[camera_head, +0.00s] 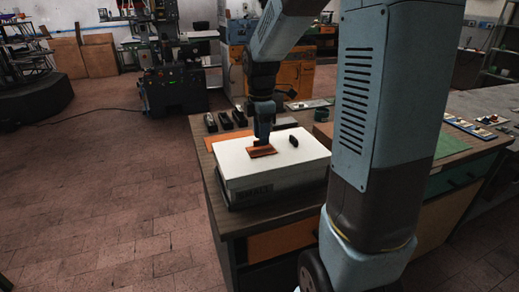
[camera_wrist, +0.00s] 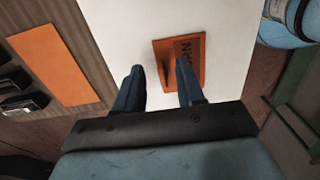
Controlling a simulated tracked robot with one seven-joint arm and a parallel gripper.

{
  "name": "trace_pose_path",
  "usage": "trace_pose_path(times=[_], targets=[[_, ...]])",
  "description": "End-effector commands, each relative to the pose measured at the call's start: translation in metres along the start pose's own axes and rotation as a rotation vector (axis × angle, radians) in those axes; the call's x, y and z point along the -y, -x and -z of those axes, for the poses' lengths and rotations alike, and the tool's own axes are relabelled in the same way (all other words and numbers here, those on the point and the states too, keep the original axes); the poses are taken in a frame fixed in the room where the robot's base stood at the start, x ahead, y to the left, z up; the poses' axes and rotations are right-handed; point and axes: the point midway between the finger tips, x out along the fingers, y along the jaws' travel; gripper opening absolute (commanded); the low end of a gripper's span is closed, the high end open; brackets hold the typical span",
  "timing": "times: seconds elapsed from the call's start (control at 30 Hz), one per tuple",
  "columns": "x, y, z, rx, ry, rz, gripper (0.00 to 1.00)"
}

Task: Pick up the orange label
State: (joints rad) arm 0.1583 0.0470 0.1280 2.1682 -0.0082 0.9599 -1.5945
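An orange label (camera_wrist: 190,52) with dark lettering lies on the white top of a box in the wrist view. In the head view the orange label (camera_head: 262,152) is near the middle of the box top. My gripper (camera_wrist: 160,75) is open, its two blue fingers apart with nothing held between them. The right finger's tip is at or over the label's lower edge, and the left finger is over bare white box top. In the head view my gripper (camera_head: 262,141) points down just above or at the label. I cannot tell whether it touches.
The white box (camera_head: 235,172) stands on a wooden workbench. A small dark object (camera_head: 293,141) lies on the box top, right of the label. A larger orange sheet (camera_wrist: 58,65) lies on the bench beside the box. Several black items (camera_head: 225,120) stand behind the box.

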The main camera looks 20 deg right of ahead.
Motion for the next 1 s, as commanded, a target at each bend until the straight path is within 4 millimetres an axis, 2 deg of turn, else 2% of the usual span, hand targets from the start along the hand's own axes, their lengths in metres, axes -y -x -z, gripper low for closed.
trace_pose_path(times=[0.1, 0.37, 0.73, 1.0], targets=[[0.0001, -0.0082, 0.0001, 0.000, 0.000, 0.001, 0.38], [0.0001, -0.0094, 0.0004, 0.000, 0.001, 0.000, 0.37], [0.0001, -0.0092, 0.0008, 0.000, 0.002, 0.000, 0.02], [0.0000, -0.0091, 0.0011, 0.000, 0.002, 0.000, 0.00]])
